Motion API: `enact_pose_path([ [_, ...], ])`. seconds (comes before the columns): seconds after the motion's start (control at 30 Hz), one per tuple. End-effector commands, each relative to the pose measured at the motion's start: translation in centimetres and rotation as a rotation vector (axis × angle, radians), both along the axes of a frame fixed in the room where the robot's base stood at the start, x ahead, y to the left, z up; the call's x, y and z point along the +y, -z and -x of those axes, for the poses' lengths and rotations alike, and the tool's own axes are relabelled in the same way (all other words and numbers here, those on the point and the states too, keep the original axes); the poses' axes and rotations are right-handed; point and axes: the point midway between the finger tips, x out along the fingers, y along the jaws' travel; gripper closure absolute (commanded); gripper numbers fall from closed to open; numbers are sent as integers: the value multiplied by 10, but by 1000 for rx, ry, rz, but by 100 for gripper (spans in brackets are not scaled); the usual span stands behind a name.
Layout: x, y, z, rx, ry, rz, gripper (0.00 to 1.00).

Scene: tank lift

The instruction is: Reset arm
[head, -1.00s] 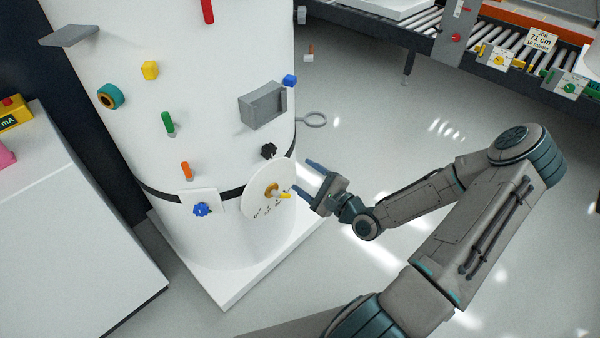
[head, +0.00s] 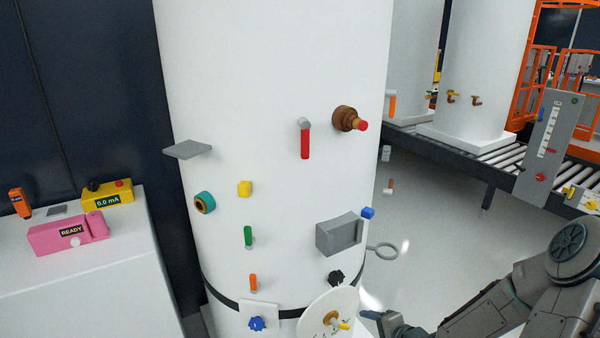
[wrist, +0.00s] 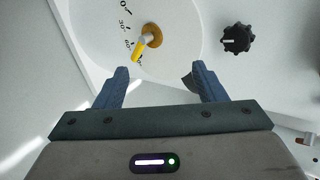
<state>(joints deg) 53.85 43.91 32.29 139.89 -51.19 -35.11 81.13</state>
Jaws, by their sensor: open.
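My gripper (wrist: 159,85) is open and empty in the wrist view, its two blue fingers apart. Beyond the fingertips is a white dial disc (wrist: 90,25) with printed marks and a yellow pointer handle (wrist: 146,42) on a brass hub. A black knob (wrist: 237,38) sits to the right of the disc. In the head view, the dial disc (head: 312,316) is low on the white tank (head: 275,60). My gripper shows there only partly at the bottom edge, just right of the disc, with one blue finger visible. It appears apart from the disc.
The tank carries a red-handled valve (head: 305,140), a brown fitting (head: 346,119), a grey box (head: 338,236), a ring (head: 382,251), and a blue knob (head: 257,324). A bench (head: 90,275) at left holds a pink READY device (head: 60,236). A roller conveyor (head: 450,155) stands at right. Floor between is clear.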

Motion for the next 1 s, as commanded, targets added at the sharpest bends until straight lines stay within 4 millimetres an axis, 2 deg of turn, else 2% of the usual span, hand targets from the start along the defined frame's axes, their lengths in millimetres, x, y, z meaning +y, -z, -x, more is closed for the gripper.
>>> enact_pose_path([
  [0.1,-11,-15,6,50,-87,242,36],
  [0.27,-28,-42,16,121,-190,523,36],
  [0.53,-41,-117,42,225,-345,874,36],
  [0.77,-30,-191,78,285,-479,1035,36],
  [1.0,1,-258,131,289,-655,1069,36],
])
